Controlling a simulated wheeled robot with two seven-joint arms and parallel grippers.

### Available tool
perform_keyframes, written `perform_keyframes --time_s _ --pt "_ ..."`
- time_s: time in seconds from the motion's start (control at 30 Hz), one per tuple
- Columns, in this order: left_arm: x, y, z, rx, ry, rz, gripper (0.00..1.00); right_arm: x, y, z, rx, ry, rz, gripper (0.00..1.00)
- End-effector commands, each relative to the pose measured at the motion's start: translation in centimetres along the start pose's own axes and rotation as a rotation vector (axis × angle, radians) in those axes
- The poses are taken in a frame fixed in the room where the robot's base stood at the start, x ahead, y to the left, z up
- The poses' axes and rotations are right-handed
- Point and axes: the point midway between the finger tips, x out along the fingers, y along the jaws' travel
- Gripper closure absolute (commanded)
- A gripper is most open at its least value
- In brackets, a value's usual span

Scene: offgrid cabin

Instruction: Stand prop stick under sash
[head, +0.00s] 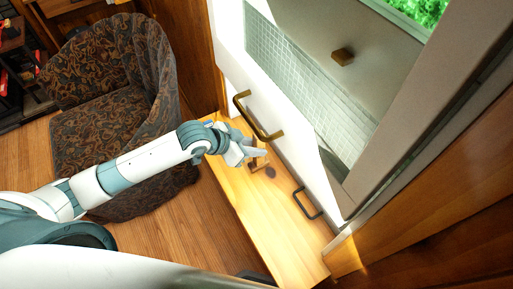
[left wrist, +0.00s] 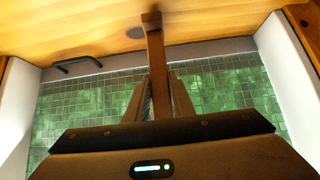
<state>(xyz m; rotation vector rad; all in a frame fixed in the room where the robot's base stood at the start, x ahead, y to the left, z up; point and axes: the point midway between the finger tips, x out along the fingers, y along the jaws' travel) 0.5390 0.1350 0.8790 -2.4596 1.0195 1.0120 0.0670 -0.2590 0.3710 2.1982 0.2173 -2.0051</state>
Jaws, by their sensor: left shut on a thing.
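The prop stick (left wrist: 155,55) is a brown wooden bar, shut between the fingers of my left gripper (left wrist: 163,98) in the left wrist view. Its far end reaches over the wooden sill; I cannot tell whether it touches. In the head view my left gripper (head: 254,154) is above the sill (head: 228,176), and a short part of the stick (head: 258,166) shows at its fingertips. The white window sash (head: 285,147) with a brass handle (head: 258,120) stands just beyond the gripper. The gripper's fingers hide part of the stick. My right gripper is not in view.
A black handle (head: 307,203) is close to the sill, right of my gripper; it also shows in the left wrist view (left wrist: 78,64). A patterned armchair (head: 110,110) stands left, behind my arm. The near part of the sill is clear.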

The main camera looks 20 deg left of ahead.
Motion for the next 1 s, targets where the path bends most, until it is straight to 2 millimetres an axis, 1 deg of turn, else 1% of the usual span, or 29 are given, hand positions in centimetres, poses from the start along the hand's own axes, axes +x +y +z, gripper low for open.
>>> perform_keyframes --time_s 0.07,0.1,0.17,0.27,0.6,0.63,0.7,1.0 --pt "0.6 0.1 0.6 -0.002 -0.001 0.001 1.00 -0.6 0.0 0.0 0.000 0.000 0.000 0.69" --pt "0.8 0.0 0.5 -0.002 0.000 0.000 1.00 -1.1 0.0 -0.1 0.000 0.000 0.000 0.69" --pt "1.1 0.0 0.7 0.000 0.000 0.000 1.00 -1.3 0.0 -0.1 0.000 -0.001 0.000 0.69" --pt "1.4 0.0 0.9 0.002 0.000 -0.001 1.00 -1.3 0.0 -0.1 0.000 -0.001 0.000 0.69" --pt "1.6 0.0 1.1 0.001 0.001 -0.001 1.00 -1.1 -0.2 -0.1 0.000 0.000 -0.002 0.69" --pt "1.7 0.0 1.1 0.001 0.001 0.000 0.76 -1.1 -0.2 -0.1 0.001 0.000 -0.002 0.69" --pt "1.6 0.0 1.1 0.001 0.000 0.000 0.60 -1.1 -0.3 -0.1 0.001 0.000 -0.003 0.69" --pt "1.6 0.0 1.1 0.001 0.000 0.000 0.60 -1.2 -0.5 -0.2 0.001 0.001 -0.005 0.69"
